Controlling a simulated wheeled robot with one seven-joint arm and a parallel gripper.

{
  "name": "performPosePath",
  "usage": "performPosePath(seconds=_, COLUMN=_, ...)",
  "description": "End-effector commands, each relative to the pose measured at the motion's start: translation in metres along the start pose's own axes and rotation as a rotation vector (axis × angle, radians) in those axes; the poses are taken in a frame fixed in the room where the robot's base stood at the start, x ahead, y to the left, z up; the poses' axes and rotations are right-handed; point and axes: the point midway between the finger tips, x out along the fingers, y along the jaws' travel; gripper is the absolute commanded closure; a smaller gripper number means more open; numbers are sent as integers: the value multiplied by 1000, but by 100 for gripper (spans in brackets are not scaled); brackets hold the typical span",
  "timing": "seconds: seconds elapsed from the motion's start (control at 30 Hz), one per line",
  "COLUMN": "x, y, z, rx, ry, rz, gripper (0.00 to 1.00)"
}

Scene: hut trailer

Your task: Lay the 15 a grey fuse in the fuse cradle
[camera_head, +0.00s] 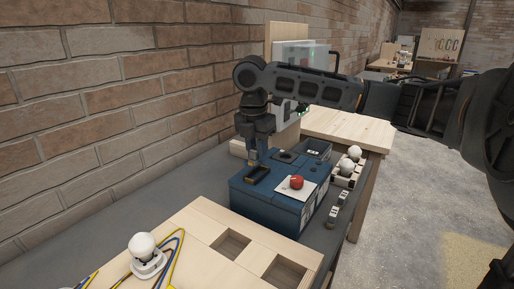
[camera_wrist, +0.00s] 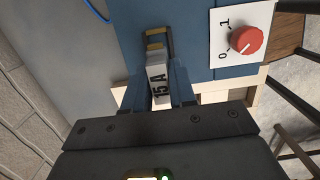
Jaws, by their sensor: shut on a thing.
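The 15 A grey fuse (camera_wrist: 157,84) shows its printed label in the wrist view, held between the two fingers of my gripper (camera_wrist: 160,88). Its far end reaches the dark fuse cradle (camera_wrist: 171,40), where brass-coloured parts show. I cannot tell whether the fuse is seated or just above the cradle. In the head view, my gripper (camera_head: 254,164) points down at the left part of the blue box, right over the cradle (camera_head: 257,179). The fuse is too small to make out there.
The blue box (camera_head: 265,205) carries a red knob (camera_head: 296,182) on a white plate, right of the cradle. Other fuses (camera_head: 337,208) lie right of the box. White bulbs (camera_head: 350,160) stand behind them. A wooden board (camera_head: 205,232) with square recesses is in front. A brick wall runs along the left.

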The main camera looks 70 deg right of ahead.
Motion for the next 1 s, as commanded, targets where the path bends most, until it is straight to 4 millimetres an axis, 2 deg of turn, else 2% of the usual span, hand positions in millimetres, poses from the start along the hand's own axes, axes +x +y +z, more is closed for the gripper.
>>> performPosePath(seconds=0.5, x=34, y=0, z=-4, rx=0, ry=1, rz=-1, gripper=89)
performPosePath(seconds=1.0, x=50, y=-1, z=-6, rx=0, ry=1, rz=-5, gripper=89)
